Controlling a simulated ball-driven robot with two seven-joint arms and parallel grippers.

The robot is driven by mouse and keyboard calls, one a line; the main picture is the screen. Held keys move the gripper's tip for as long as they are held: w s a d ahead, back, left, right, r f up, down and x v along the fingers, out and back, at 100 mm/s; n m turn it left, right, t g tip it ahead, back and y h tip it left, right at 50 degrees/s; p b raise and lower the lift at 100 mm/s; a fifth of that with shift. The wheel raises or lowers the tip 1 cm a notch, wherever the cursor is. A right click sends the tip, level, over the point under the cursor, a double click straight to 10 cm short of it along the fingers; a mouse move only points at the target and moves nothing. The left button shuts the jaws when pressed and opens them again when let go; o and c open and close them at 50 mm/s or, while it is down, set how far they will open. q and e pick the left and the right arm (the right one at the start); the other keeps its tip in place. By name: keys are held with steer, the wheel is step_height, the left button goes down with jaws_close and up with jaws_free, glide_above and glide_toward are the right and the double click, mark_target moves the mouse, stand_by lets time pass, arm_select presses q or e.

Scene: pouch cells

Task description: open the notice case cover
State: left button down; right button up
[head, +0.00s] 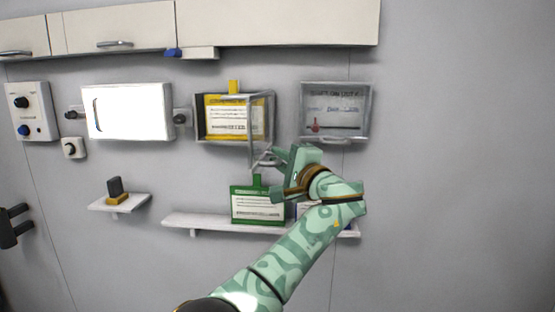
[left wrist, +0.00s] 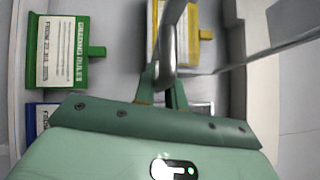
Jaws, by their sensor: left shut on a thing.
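The notice case (head: 199,118) is a grey wall box with a yellow-framed notice (head: 232,116) inside. Its clear, thin-framed cover (head: 250,125) stands out from the box at an angle, partly open, with its far edge by the box's right side. My left gripper (head: 268,163) is at the cover's lower free corner, below and in front of the case. In the left wrist view, its fingers (left wrist: 163,88) are shut on the metal cover handle (left wrist: 170,40). The yellow notice shows behind it (left wrist: 158,30). My right gripper is in neither view.
A shelf (head: 190,221) below holds a green notice (head: 258,204) and a blue one partly behind my arm. A second clear-fronted case (head: 336,108) is to the right. A white panel (head: 128,111) is to the left; cabinets (head: 280,22) run above.

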arm_select(q)
steer(key=shift+f, duration=0.1)
steer(key=c, duration=1.5)
jaws_free()
steer(key=shift+w+a, duration=0.1)
steer(key=shift+o, duration=0.2)
steer(key=v, duration=1.6)
